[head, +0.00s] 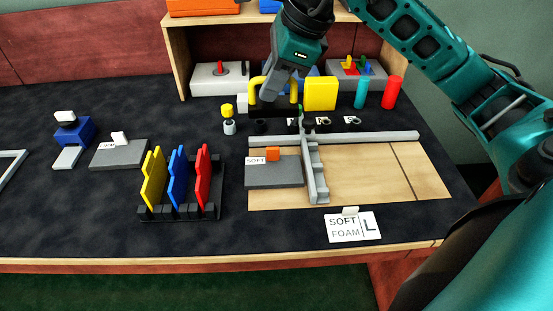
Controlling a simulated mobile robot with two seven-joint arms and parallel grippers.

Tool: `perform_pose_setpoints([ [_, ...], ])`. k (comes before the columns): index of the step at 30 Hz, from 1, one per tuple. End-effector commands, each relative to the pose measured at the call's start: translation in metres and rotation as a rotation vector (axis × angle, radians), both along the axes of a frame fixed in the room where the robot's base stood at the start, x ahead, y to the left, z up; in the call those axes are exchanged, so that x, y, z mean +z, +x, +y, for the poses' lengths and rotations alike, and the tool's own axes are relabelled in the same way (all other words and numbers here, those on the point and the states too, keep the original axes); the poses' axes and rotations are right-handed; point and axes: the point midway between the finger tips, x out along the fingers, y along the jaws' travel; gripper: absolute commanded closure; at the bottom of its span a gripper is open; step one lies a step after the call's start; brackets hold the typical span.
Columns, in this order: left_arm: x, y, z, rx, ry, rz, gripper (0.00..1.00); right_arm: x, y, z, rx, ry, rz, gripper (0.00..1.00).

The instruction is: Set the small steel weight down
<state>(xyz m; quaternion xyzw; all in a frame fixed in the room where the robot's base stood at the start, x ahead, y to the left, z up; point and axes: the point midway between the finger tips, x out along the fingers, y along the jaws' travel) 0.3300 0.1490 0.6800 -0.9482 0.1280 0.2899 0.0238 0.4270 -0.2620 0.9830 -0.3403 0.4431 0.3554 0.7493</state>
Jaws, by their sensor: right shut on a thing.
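My right gripper (269,95) reaches in from the upper right and points down over the back of the table, by a black block with yellow handles (256,88). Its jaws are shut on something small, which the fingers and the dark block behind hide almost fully. I cannot make out the small steel weight clearly, or whether it touches anything below. A small silver piece with a yellow top (228,126) stands upright to the left, apart from the gripper. My left gripper is not in view.
Several small black pieces with white tags stand in a row behind a grey rail (360,138). A yellow block (320,93), teal cylinder (361,92) and red cylinder (391,93) stand at the back right. A rack (180,213) holds coloured plates. The wooden board (370,175) is largely bare.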

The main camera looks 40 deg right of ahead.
Motion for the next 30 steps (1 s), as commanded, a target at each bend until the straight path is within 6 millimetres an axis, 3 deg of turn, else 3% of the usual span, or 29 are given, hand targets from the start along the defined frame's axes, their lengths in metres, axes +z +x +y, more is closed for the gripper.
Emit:
perform_pose_setpoints([
  [1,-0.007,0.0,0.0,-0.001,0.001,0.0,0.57,-0.019,-0.001,0.0,-0.001,0.0,0.004,1.0],
  [3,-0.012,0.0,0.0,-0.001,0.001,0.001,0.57,-0.037,-0.001,-0.001,-0.001,0.0,0.004,1.0],
  [12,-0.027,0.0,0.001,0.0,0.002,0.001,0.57,-0.105,0.0,0.0,-0.001,0.0,0.0,1.0],
  [22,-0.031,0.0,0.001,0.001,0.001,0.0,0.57,-0.13,0.0,0.0,0.0,0.002,-0.002,1.0],
  [30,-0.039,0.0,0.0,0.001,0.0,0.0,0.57,-0.165,0.0,0.0,0.0,0.002,-0.003,1.0],
])
